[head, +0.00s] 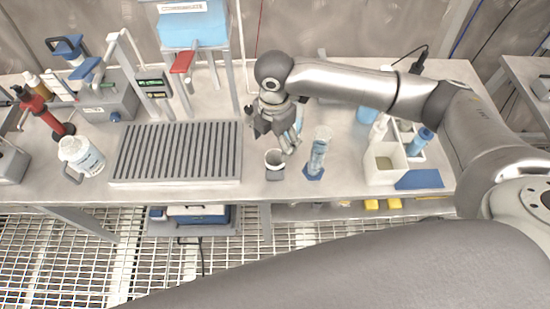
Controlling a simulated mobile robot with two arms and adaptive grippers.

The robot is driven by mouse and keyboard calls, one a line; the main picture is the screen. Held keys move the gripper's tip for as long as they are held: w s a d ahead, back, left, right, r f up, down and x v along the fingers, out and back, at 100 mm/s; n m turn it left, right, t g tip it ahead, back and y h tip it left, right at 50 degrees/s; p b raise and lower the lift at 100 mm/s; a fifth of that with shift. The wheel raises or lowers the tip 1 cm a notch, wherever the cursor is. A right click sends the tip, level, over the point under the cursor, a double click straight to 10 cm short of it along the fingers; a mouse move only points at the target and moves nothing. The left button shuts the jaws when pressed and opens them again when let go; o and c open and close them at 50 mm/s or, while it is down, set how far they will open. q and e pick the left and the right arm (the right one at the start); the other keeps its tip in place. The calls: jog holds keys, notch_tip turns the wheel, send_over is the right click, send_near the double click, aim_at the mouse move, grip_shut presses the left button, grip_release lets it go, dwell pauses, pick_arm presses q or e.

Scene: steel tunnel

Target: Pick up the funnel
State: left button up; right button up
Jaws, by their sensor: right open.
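A small pale, open-topped vessel with a dark grey lower part (275,164) stands near the front edge of the bench; it looks like the funnel, but its shape is too small to be sure. My right gripper (275,136) is open and points down just behind and above it, with its fingers apart. I cannot tell whether a finger touches its rim. My left gripper is not in view.
A clear graduated cylinder with a blue base (318,155) stands close on the right. A ribbed grey rack (178,152) lies left. A white box (384,165) and blue pad (420,180) are further right. A white jug (82,156) stands far left.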

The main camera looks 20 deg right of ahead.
aim_at(275, 158)
notch_tip(275, 158, down, 2)
jog(key=shift+f, duration=0.1)
jog(key=shift+s+f+p, duration=0.1)
jog(key=shift+f+p, duration=0.35)
jog(key=shift+f, duration=0.1)
notch_tip(275, 158, down, 4)
jog(key=shift+s+r+p, duration=0.1)
jog(key=shift+r+p, duration=0.05)
jog(key=shift+p, duration=0.5)
jog(key=shift+f, duration=0.4)
jog(key=c, duration=1)
